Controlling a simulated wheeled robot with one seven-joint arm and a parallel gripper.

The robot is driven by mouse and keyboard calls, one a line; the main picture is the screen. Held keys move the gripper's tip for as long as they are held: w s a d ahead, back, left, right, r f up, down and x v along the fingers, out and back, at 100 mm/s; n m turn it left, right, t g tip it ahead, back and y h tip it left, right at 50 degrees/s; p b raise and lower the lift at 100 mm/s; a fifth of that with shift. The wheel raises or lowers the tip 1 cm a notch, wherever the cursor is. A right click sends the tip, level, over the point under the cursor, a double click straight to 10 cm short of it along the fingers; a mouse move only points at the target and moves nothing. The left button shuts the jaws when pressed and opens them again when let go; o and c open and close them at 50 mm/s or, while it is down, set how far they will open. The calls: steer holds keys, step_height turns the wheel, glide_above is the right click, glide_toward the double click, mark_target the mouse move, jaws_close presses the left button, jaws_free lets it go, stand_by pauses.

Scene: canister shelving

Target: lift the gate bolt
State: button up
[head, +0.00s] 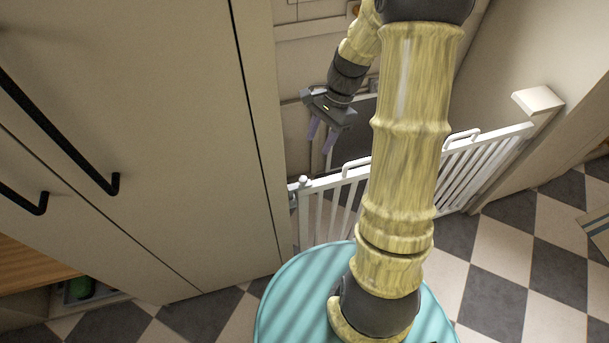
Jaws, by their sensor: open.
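A white barred gate (340,180) stands behind my arm, partly hidden by it. At its left end, beside the tall cabinet, is a small upright post with a rounded top, seemingly the gate bolt (302,182). A small grey fitting (292,190) sits at its left. The bolt's lower part is too small to make out.
A tall beige cabinet (170,110) with black handles fills the left, close to the bolt. A white handle loop (352,166) rises from the gate's top rail. A white-capped post (540,102) stands at the gate's right end.

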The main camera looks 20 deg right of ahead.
mark_target(304, 178)
steer(key=b+x, duration=0.1)
steer(key=x, duration=1.2)
steer(key=shift+s+a+f+b, duration=0.1)
steer(key=shift+a+b, duration=0.05)
steer(key=shift+b, duration=0.2)
jaws_close()
